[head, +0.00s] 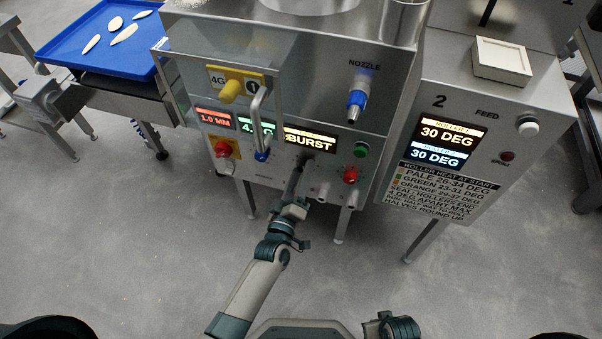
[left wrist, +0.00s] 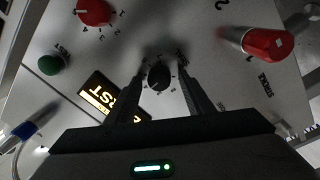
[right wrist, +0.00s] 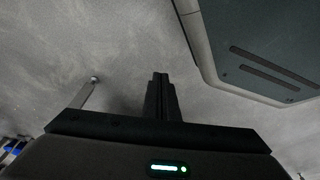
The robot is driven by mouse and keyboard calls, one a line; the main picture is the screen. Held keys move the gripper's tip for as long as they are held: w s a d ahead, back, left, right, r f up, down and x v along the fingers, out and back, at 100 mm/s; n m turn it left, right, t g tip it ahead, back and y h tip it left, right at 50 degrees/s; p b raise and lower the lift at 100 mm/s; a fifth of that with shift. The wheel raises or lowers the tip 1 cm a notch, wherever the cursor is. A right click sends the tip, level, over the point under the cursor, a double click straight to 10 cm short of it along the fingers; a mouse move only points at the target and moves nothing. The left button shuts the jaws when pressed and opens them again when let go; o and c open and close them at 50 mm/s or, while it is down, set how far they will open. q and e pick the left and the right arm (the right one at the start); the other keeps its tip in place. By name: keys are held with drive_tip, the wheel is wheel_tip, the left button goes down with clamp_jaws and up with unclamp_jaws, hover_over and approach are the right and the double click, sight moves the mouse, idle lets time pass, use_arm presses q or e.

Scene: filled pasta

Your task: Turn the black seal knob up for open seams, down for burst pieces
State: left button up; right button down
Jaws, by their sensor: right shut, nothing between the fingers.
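The black seal knob (left wrist: 158,76) sits on the steel machine front, with small markings around it. In the left wrist view it lies between the two fingers of my left gripper (left wrist: 164,62). The fingers stand open on either side of it, with a narrow gap showing. In the head view my left gripper (head: 298,172) reaches up to the panel below the lit display (head: 310,140), which reads "BURST", and largely hides the knob. My right gripper (right wrist: 160,78) is shut and empty over the grey floor.
A red knob (head: 350,174) and green button (head: 361,149) are right of my left gripper. A metal handle (head: 258,120) and blue-tipped nozzle (head: 355,104) stick out nearby. A blue tray (head: 75,42) with several pale pieces stands at left; another panel (head: 470,140) is right.

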drive_tip(key=shift+w, duration=0.25)
use_arm(q)
drive_tip(key=shift+s+a, duration=0.15)
drive_tip(key=shift+s, duration=0.3)
drive_tip(key=b+v, duration=0.1)
drive_tip(key=v, duration=1.5)
drive_tip(key=shift+s, duration=0.25)
use_arm(e)
drive_tip(key=shift+w+a+r, duration=0.1)
drive_tip(key=shift+w+r, duration=0.15)
drive_tip(key=shift+r, duration=0.45)
drive_tip(key=shift+w+a+r, duration=0.1)
drive_tip(key=shift+w+r, duration=0.1)
drive_tip(key=shift+r, duration=0.45)
use_arm(q)
drive_tip(key=shift+f, duration=0.1)
use_arm(e)
drive_tip(key=shift+s+d+f, duration=0.1)
drive_tip(key=shift+s, duration=0.1)
